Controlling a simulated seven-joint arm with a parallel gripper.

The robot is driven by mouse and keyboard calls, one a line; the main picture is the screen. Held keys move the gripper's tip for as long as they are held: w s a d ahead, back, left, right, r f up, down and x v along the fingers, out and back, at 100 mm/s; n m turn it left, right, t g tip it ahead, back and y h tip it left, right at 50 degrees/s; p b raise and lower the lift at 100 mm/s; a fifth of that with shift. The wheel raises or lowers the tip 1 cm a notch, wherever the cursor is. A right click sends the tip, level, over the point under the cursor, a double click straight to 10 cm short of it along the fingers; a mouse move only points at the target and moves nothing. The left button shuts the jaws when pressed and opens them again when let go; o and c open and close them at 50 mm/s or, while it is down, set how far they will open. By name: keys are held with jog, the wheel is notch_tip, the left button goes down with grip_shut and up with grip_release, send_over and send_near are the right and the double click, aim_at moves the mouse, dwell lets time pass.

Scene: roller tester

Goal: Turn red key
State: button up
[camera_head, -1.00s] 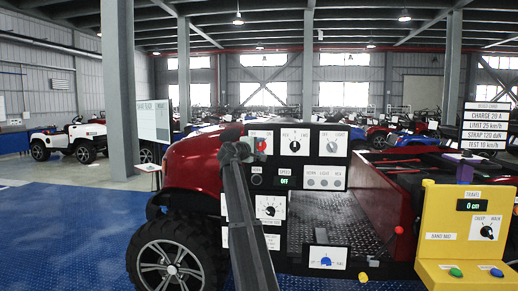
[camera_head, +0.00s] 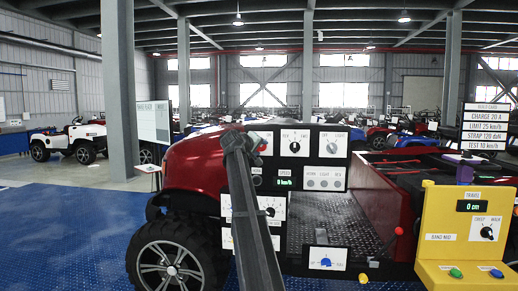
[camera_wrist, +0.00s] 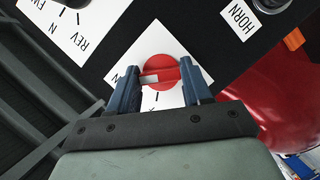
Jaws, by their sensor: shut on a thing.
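The red key (camera_wrist: 160,72) is a round red knob with a pale bar across it, on a white plate (camera_wrist: 155,35) on the black panel. In the wrist view my gripper (camera_wrist: 160,77) has its two blue fingers on either side of the key, shut on it. In the head view my gripper (camera_head: 246,147) is at the panel's upper left, and my arm hides most of the key there. The speed display (camera_head: 285,183) below reads 0 km/h. Part of the key's plate markings is hidden by the fingers.
The black panel also carries the REV/N/FWD selector (camera_head: 295,142), a light switch (camera_head: 331,142), a row of buttons (camera_head: 324,183) and a blue knob (camera_head: 326,262). A yellow stand (camera_head: 450,220) is at right. Red bodywork (camera_wrist: 278,100) lies close right in the wrist view.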

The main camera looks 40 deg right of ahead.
dwell(0.4)
jog(key=o, duration=1.1)
jog(key=shift+c, duration=0.2)
jog(key=v, duration=1.3)
jog(key=shift+s+a, duration=0.2)
jog(key=shift+a, duration=0.1)
